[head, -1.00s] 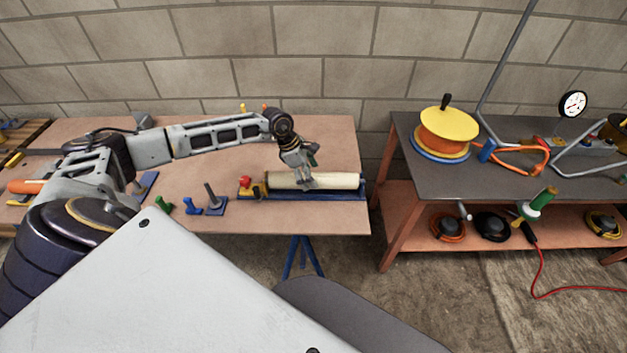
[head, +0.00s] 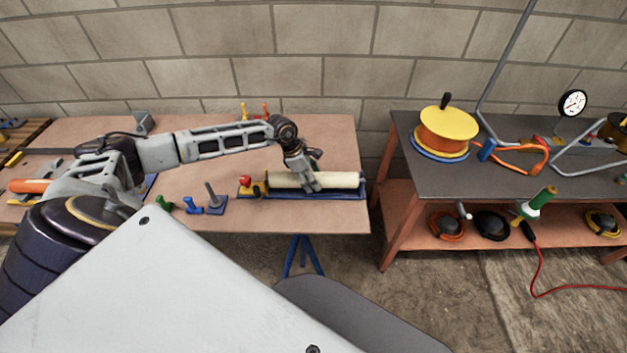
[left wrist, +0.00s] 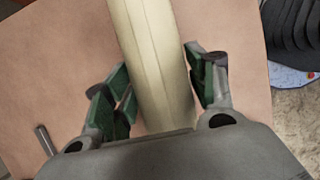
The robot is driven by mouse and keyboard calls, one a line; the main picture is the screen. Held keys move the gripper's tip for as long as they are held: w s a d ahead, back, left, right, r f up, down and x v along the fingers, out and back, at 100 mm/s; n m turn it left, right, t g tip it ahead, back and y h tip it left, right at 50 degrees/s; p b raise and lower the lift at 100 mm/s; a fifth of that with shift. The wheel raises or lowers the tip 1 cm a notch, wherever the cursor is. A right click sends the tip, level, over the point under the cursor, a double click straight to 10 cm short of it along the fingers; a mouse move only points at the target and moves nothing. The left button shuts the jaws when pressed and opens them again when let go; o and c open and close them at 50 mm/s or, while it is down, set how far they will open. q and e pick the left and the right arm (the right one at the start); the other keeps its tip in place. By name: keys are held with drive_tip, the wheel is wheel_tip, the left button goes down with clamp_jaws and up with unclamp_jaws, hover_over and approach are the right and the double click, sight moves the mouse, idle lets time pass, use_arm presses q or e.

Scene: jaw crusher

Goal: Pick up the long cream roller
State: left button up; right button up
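The long cream roller (head: 338,180) lies level along a blue tray-like base (head: 340,195) on the wooden table. My left gripper (head: 311,186) is over the roller's middle, pointing down. In the left wrist view the roller (left wrist: 153,55) runs between the green-padded fingers of the gripper (left wrist: 160,92). The fingers are apart on either side of it, with a visible gap at the right; contact cannot be made out. My right gripper is not in view.
A red knob (head: 245,181) sits at the left end of the base. A grey peg on a blue plate (head: 214,202) and small blue and green pieces stand left of it. A dark bench (head: 480,190) with a yellow-orange reel (head: 444,130) stands at the right.

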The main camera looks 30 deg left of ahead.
use_arm(q)
drive_tip(key=c, duration=0.7)
clamp_jaws()
drive_tip(key=shift+w+r, duration=0.1)
drive_tip(key=shift+r, duration=1.15)
wheel_tip(320, 180, up, 6)
drive_tip(key=shift+f+b, duration=0.25)
drive_tip(key=shift+b, duration=0.1)
drive_tip(key=shift+r, duration=1.1)
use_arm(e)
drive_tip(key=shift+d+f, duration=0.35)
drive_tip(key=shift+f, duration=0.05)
